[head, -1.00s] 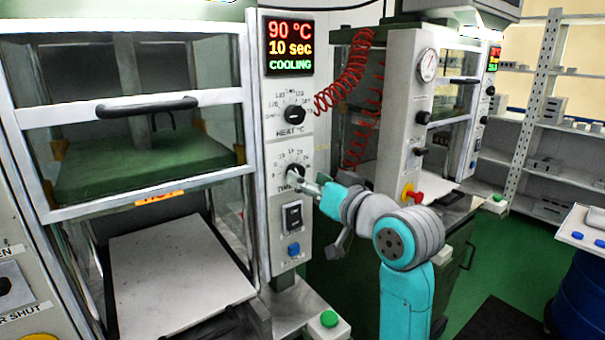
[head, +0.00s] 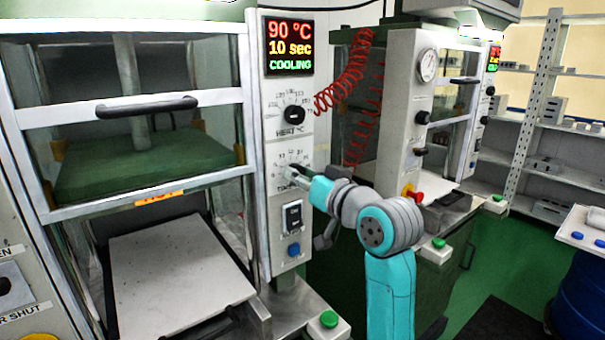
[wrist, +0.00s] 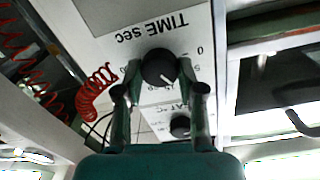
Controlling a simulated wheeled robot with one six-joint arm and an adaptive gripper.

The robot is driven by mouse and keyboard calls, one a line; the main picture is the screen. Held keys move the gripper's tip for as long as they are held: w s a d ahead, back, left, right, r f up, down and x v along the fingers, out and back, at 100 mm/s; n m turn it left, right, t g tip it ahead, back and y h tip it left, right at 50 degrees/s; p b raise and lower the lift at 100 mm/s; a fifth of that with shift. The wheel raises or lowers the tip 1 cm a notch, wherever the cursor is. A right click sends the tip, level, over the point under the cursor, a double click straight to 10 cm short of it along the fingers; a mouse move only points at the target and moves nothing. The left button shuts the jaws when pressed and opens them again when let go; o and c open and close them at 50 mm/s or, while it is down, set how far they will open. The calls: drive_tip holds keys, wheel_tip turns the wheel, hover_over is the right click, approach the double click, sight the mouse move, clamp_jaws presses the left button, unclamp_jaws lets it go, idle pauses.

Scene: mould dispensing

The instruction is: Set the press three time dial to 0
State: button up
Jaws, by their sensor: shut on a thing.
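In the wrist view the picture is upside down, and the pointer lies toward the lower right, away from the 0 mark. My gripper (wrist: 160,75) has one finger on each side of the knob and is shut on it. In the head view my gripper (head: 290,173) covers most of the dial. The display (head: 289,46) reads 90 °C, 10 sec, COOLING.
The heat dial (head: 294,115) sits just above the time dial. A black rocker switch (head: 293,215) and a blue button (head: 293,250) are below it. A red coiled hose (head: 345,75) hangs to the right, beside another press.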

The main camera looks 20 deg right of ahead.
drive_tip(key=shift+a+n, duration=0.1)
drive_tip(key=shift+n, duration=0.2)
drive_tip(key=n, duration=1.1)
drive_tip(key=shift+n, duration=0.3)
drive_tip(key=shift+r, duration=0.1)
idle(0.4)
drive_tip(key=o, duration=1.1)
drive_tip(key=shift+o, duration=0.2)
drive_tip(key=v, duration=1.2)
